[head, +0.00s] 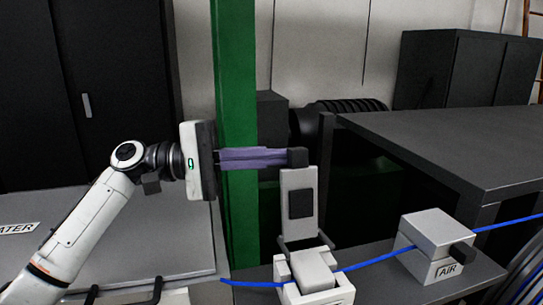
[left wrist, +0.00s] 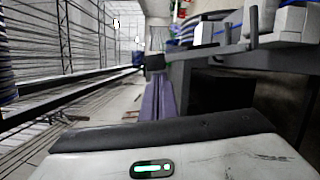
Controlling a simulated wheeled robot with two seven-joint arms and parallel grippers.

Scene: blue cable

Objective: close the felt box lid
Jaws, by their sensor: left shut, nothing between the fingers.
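The felt box (head: 314,281) stands on the bench with its light grey lid (head: 299,180) open and upright. The fingers (left wrist: 160,98) also show in the left wrist view. My right gripper is not in view.
A closed box marked AIR (head: 437,243) stands to the right on the same bench. A green post (head: 236,110) rises behind my left gripper. A dark grey table (head: 440,148) lies at the back right, and a grey surface (head: 110,235) at the left.

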